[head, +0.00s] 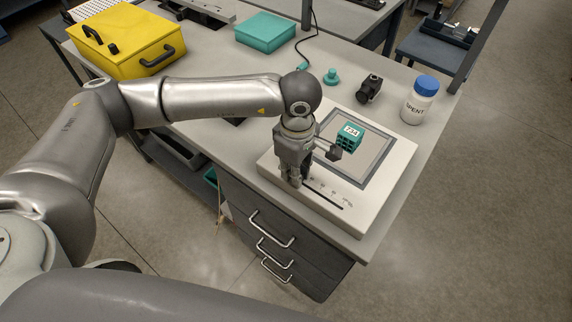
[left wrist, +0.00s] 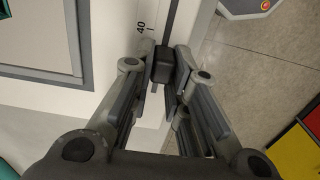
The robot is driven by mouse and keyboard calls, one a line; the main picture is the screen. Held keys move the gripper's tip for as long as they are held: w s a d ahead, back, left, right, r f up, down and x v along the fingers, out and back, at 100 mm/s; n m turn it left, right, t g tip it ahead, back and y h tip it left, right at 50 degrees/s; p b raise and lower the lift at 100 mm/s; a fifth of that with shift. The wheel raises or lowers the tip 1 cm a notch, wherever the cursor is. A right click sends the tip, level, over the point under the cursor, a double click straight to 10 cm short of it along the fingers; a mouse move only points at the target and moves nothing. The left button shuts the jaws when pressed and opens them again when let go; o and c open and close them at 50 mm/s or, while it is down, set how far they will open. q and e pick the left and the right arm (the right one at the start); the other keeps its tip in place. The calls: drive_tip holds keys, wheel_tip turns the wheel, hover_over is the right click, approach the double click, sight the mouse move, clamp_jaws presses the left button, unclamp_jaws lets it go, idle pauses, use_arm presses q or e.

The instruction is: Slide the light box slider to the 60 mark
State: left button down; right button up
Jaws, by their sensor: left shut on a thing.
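The light box (head: 392,180) is a pale flat case with a grey-framed panel, near the front right corner of the bench. Its slider slot (head: 325,195) runs along the front edge. My left gripper (head: 290,182) points down at the left end of that slot. In the left wrist view, the dark slider knob (left wrist: 162,66) sits between the fingertips of my left gripper, which is shut on it. The printed 40 mark (left wrist: 141,28) shows just above the knob in that picture. The 60 mark cannot be made out. My right gripper is not in view.
A teal lattice block (head: 349,138) with a white label stands on the panel. Behind are a black camera-like device (head: 369,89), a white SPENT bottle (head: 419,103) and a small teal piece (head: 331,78). A yellow case (head: 125,45) and teal box (head: 265,29) lie farther back.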

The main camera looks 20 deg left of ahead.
use_arm(q)
drive_tip(key=shift+s+d+b, duration=0.25)
drive_tip(key=shift+s+d, duration=0.05)
drive_tip(key=shift+d, duration=0.5)
drive_tip(key=shift+s+d+b, duration=0.25)
drive_tip(key=shift+d+b, duration=0.05)
drive_tip(key=shift+d, duration=0.55)
drive_tip(key=shift+s+d+b, duration=0.25)
drive_tip(key=shift+s+d, duration=0.05)
drive_tip(key=shift+d, duration=0.5)
drive_tip(key=c, duration=1.3)
unclamp_jaws()
drive_tip(key=shift+r+p, duration=1.2)
drive_tip(key=shift+r, duration=1.8)
wheel_tip(320, 180, up, 12)
hover_over(314, 190)
drive_tip(key=shift+s, duration=0.1)
